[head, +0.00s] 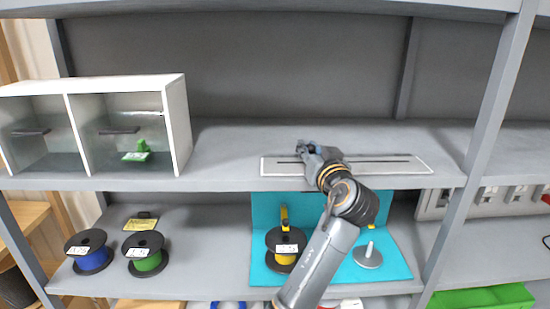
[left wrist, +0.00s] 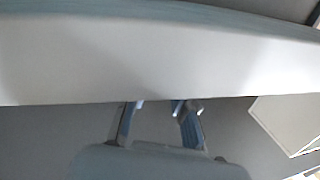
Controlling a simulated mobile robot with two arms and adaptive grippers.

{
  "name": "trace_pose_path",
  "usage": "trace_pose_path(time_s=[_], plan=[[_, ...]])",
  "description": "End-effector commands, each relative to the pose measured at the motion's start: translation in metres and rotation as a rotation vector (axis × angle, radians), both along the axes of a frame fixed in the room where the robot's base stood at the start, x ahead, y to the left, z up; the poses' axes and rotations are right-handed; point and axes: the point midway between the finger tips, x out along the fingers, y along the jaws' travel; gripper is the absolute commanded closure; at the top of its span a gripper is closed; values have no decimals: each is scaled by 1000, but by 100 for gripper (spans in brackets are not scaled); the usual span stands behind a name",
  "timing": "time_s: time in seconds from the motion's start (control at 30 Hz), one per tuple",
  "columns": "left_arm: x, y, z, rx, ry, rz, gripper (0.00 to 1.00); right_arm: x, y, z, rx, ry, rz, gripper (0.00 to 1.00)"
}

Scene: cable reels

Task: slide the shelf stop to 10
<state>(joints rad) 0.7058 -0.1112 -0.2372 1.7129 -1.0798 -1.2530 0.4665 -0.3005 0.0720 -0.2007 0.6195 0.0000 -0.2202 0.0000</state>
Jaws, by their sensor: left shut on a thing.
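The slide track (head: 385,162), a pale bordered plate with a dark slot, lies on the middle shelf. My left gripper (head: 307,149) is over the left part of the slot, its arm reaching up from below. It is shut on the shelf stop, which the fingers and wrist hide almost entirely. No scale number can be read. In the left wrist view the two blue-grey fingers of the gripper (left wrist: 158,108) reach up to a broad pale band that hides what lies beyond. My right gripper is not in view.
A white two-bay cabinet (head: 178,125) with a green item (head: 138,151) stands left on the shelf. Below are blue (head: 92,258), green (head: 147,262) and yellow (head: 284,259) reels and a turquoise stand (head: 397,262). A grey post (head: 487,120) stands right. The shelf behind the track is clear.

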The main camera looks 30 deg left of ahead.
Motion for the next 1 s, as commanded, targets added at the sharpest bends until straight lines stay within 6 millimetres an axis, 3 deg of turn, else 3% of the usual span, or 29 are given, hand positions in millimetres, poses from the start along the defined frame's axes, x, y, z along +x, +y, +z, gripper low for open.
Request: trace_pose_path(time_s=[0.03, 0.17, 0.4, 0.5, 0.53, 0.63, 0.83, 1.0], plan=[[7, -8, -7, -5, 6, 0, 100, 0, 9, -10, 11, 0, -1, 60], [14, -20, -4, -3, 6, 0, 100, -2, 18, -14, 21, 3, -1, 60], [15, -23, -3, -1, 7, 0, 100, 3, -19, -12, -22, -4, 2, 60], [15, -23, -3, -2, 8, 0, 100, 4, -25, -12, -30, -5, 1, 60], [15, -23, -3, -2, 8, 1, 73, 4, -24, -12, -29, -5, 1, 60], [14, -22, -2, -2, 6, 1, 52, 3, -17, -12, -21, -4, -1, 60], [14, -22, -1, -1, 4, 1, 52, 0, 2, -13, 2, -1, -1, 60], [14, -22, 4, -1, 1, 1, 52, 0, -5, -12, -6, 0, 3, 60]])
